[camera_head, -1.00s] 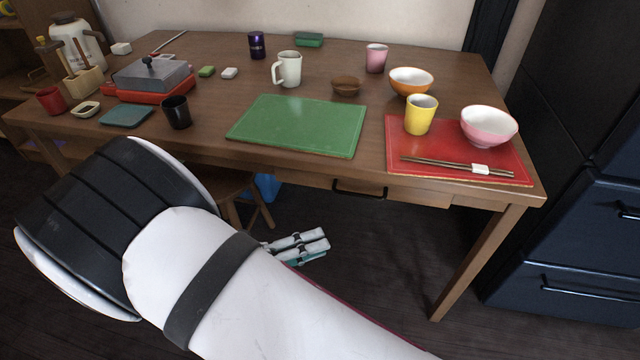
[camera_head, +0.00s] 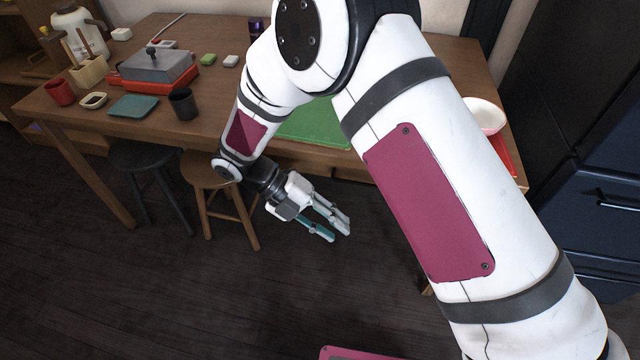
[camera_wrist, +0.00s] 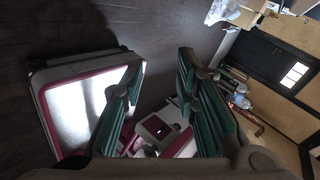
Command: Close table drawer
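The brown wooden table (camera_head: 214,95) stands in front of me in the head view. Its drawer front and black handle are hidden behind my arm, so I cannot tell how far out the drawer is. My gripper (camera_head: 338,233) hangs below the table's front edge, over the dark floor and apart from the table. In the wrist view my gripper (camera_wrist: 160,72) has its teal-padded fingers spread, with nothing between them. The wrist view shows no table or drawer.
A wooden stool (camera_head: 205,182) and a dark stool (camera_head: 148,156) stand left of my gripper. Dark cabinets (camera_head: 605,200) stand at right.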

